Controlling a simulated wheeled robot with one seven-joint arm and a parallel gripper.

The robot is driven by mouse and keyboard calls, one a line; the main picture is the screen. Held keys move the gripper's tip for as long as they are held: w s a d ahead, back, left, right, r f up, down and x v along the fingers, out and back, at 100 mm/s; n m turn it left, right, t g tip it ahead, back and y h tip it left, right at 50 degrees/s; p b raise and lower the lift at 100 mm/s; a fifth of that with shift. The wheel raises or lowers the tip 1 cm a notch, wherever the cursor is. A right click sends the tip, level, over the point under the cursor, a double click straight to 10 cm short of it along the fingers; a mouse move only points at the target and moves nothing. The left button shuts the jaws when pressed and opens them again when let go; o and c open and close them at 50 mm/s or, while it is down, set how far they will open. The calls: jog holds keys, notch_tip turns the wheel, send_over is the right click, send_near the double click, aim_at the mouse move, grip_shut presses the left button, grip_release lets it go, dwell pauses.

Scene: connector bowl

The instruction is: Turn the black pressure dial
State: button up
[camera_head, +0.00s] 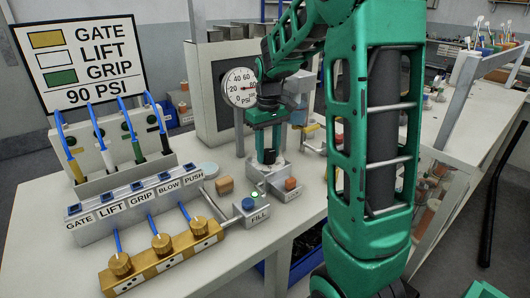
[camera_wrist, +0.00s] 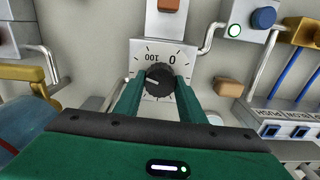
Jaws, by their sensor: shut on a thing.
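The black pressure dial (camera_wrist: 160,77) sits on a pale plate marked from 0 to 100, in the wrist view. Its white pointer line points to the left side of the scale, toward the 100 side. My gripper (camera_wrist: 160,92) has one green finger on each side of the dial and is shut on it. In the head view my gripper (camera_head: 267,160) points down at the plate's block, and the dial is mostly hidden there. The round PSI gauge (camera_head: 240,87) stands behind; its needle is too small to read surely.
A FILL box with a blue button (camera_head: 248,203) and a box with an orange button (camera_head: 290,184) stand close by. A labelled switch block (camera_head: 135,205), a brass valve manifold (camera_head: 160,255) and a sign reading 90 PSI (camera_head: 80,55) are at left. A tan block (camera_head: 225,185) lies between.

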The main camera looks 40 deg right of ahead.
aim_at(268, 151)
jog(key=shift+m, duration=1.2)
jog(key=o, duration=1)
jog(key=shift+o, duration=0.2)
notch_tip(268, 151, up, 11)
jog(key=shift+w+f, duration=0.1)
